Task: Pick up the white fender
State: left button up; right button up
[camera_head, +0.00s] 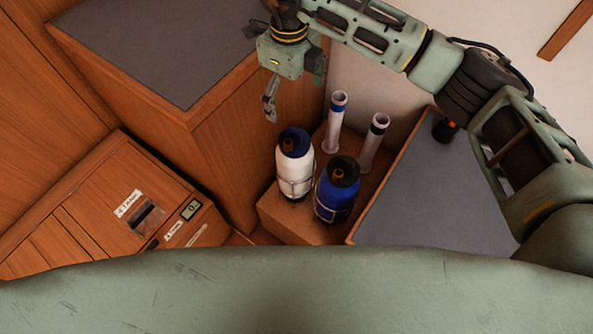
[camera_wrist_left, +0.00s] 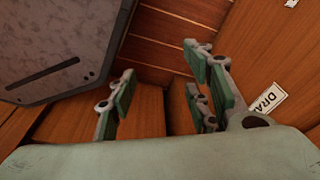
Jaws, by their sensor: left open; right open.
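The white fender (camera_head: 294,165) has a dark blue top and stands upright on a low wooden step, left of a blue fender (camera_head: 336,190) with a black top. My right gripper (camera_head: 271,100) is above and a little left of the white fender, apart from it, with its fingers pointing down. It is open and empty. My left gripper (camera_wrist_left: 165,105) shows only in the left wrist view, open with nothing between its fingers. The white fender does not show in that wrist view.
Two pale posts, one with a blue band (camera_head: 335,120) and one with a black band (camera_head: 373,142), stand behind the fenders. A grey-topped wooden counter (camera_head: 160,45) rises at left. A grey surface (camera_head: 425,195) lies at right. A labelled wooden box (camera_head: 110,205) sits lower left.

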aim_at(291, 129)
notch_tip(291, 129, down, 8)
jog(key=b, duration=0.7)
jog(key=shift+f, duration=0.15)
notch_tip(291, 129, down, 4)
jog(key=b, duration=0.3)
jog(key=shift+r, duration=0.25)
jog(key=shift+f+b, duration=0.1)
jog(key=shift+b, duration=0.2)
jog(key=shift+f, duration=1.1)
jog(key=f, duration=0.5)
jog(key=shift+d+b, duration=0.25)
jog(key=shift+b, duration=0.1)
jog(key=shift+f, duration=0.3)
pick_arm(q)
jog(key=w+r+t, duration=0.1)
jog(key=w+r, duration=0.7)
jog(key=r, duration=0.1)
jog(key=shift+d+r, duration=0.25)
jog(key=shift+d, duration=0.2)
pick_arm(e)
jog(key=shift+c, duration=0.6)
